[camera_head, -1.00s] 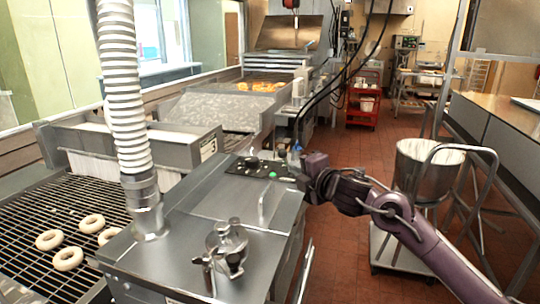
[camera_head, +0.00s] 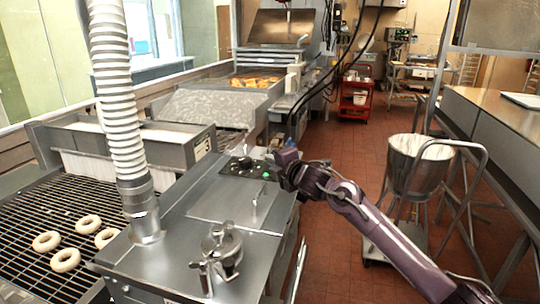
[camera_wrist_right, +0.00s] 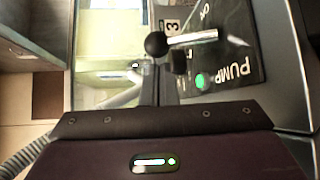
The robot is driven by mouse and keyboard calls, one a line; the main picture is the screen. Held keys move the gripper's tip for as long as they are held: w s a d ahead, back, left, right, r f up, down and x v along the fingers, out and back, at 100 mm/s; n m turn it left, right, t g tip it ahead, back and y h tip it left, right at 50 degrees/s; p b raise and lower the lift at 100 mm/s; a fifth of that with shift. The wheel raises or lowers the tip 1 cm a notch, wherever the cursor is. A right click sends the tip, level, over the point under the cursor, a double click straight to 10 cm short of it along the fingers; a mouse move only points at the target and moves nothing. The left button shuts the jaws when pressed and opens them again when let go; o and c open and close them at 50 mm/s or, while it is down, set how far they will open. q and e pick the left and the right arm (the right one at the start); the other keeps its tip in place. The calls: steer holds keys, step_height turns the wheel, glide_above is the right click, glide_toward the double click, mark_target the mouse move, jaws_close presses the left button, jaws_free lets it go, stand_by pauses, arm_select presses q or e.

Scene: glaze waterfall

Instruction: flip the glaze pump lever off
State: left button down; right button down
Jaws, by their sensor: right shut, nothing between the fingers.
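The glaze pump lever shows in the right wrist view as a black ball knob (camera_wrist_right: 156,44) on a bright metal stem. It sits over a black panel (camera_wrist_right: 232,62) lettered "PUMP", with a lit green lamp (camera_wrist_right: 200,81). In the head view the panel (camera_head: 236,170) is at the far end of the steel cabinet top, with its green lamp (camera_head: 266,175) lit. My right gripper (camera_head: 277,165) is at the panel's right edge. In the wrist view its dark fingers (camera_wrist_right: 154,84) are shut and empty, close to the knob; contact is unclear. My left gripper is out of view.
A ribbed hose (camera_head: 118,110) rises from the steel cabinet (camera_head: 185,250); a clamp fitting (camera_head: 221,250) stands on its near top. Ring doughnuts (camera_head: 66,260) lie on the wire conveyor at left. A steel bowl (camera_head: 415,170) on a cart stands at right. Red floor is open between.

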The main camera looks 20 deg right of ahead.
steer(key=shift+w+a, duration=0.15)
steer(key=shift+w, duration=0.55)
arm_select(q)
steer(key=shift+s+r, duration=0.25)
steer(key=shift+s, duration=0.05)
arm_select(e)
steer(key=shift+w+f, duration=0.1)
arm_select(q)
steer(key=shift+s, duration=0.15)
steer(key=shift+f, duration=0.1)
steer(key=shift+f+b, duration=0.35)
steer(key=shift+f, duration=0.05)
arm_select(e)
steer(key=shift+t, duration=0.3)
